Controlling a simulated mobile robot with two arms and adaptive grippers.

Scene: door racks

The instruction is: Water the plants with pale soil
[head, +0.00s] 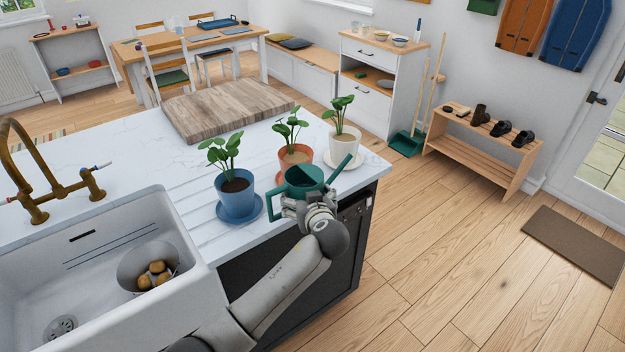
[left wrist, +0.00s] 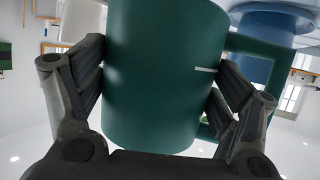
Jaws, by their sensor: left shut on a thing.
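My left gripper (head: 308,208) is shut on the green watering can (head: 304,178) at the counter's front edge. The can looks roughly upright, its spout to the right and its handle to the left; its body fills the left wrist view (left wrist: 165,75). Three leafy plants stand in a row on saucers. The blue pot (head: 237,202) at left has dark soil (head: 235,185). The terracotta pot (head: 284,170), partly hidden behind the can, has lighter, brownish soil. The white pot (head: 343,150) at right has pale tan soil. My right gripper is out of view.
A wooden board (head: 228,108) lies behind the plants on the white counter (head: 130,165). At left are a sink (head: 75,285) with a bowl of round brown items and a brass tap (head: 45,190). Open floor lies right of the counter.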

